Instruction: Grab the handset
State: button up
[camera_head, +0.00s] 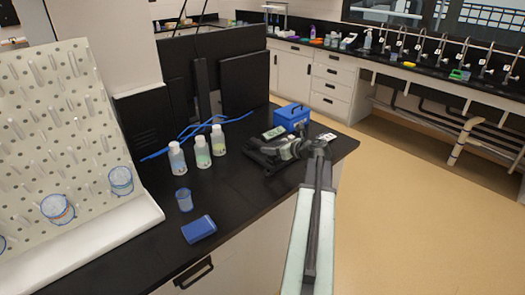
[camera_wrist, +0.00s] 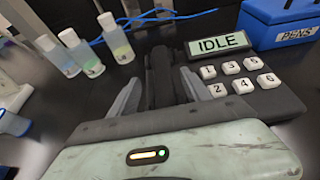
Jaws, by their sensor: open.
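A black desk device with an IDLE display (camera_wrist: 216,45) and white numbered keys (camera_wrist: 232,74) sits on the dark bench. A long black bar, apparently the handset (camera_wrist: 160,68), lies along its left side in the wrist view. My gripper (camera_wrist: 159,77) is open, with one grey finger on each side of this bar. I cannot tell whether the fingers touch it. In the head view my gripper (camera_head: 284,149) is over the device, near the bench's right end, and hides part of it. The display (camera_head: 273,132) shows there just behind it.
A blue PENS box (camera_head: 291,117) stands behind the device. Three capped bottles (camera_head: 202,151), blue cables (camera_head: 190,131), a small cup (camera_head: 183,200) and a blue block (camera_head: 199,229) are left of it. A white pegboard rack (camera_head: 60,120) stands far left. Open floor (camera_head: 430,200) lies right.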

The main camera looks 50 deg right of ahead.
aim_at(265, 146)
jog(key=shift+d+b+x, duration=0.25)
jog(key=shift+b+x, duration=0.15)
jog(key=shift+x, duration=0.85)
jog(key=b+x, duration=0.1)
jog(key=x, duration=0.3)
jog(key=shift+a+f, duration=0.1)
jog(key=shift+f, duration=0.05)
jog(key=shift+s, duration=0.1)
grip_shut()
